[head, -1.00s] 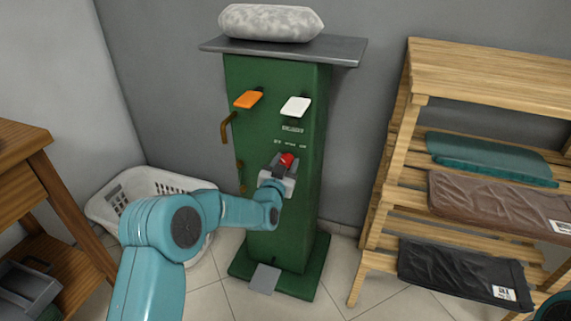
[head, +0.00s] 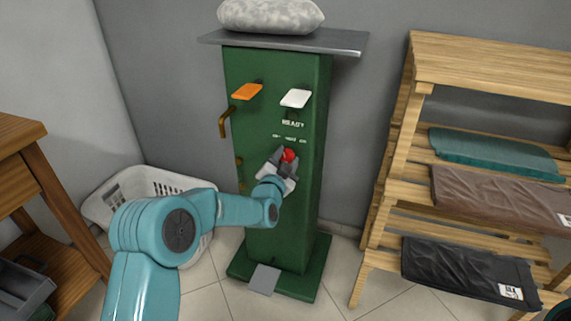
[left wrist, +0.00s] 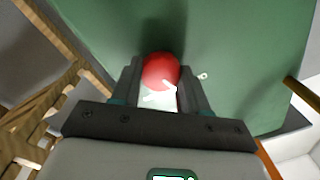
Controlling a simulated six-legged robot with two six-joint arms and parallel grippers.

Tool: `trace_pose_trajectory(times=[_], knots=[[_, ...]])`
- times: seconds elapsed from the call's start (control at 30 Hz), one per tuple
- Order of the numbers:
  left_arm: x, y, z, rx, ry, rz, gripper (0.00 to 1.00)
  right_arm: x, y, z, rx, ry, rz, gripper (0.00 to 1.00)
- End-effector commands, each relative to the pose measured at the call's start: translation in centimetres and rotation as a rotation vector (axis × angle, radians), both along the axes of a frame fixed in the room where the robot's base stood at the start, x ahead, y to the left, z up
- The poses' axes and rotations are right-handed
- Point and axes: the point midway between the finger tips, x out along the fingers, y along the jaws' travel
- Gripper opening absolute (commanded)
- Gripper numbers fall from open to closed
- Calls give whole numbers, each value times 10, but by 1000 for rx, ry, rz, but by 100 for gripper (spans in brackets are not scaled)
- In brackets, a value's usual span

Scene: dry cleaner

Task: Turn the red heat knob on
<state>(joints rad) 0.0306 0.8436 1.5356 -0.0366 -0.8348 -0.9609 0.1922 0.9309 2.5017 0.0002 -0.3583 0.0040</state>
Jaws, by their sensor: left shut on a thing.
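The red heat knob (head: 288,155) sits on the front of a green press cabinet (head: 262,215), below a small label that reads "READY". My left gripper (head: 284,161) is at the knob, turned at a slant, with its fingers around it. The left gripper is shut on the knob. My right gripper is not in view.
A brass handle (head: 224,122) is on the cabinet's left side. A white basket (head: 130,195) stands at left, a wooden rack (head: 480,80) with folded clothes at right.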

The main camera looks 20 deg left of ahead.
Motion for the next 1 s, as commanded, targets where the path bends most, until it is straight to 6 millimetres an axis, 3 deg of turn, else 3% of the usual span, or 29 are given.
trace_pose_trajectory(times=[1.0], knots=[[0, 0, -1, 917, -36, 2, 14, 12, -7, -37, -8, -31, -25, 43]])
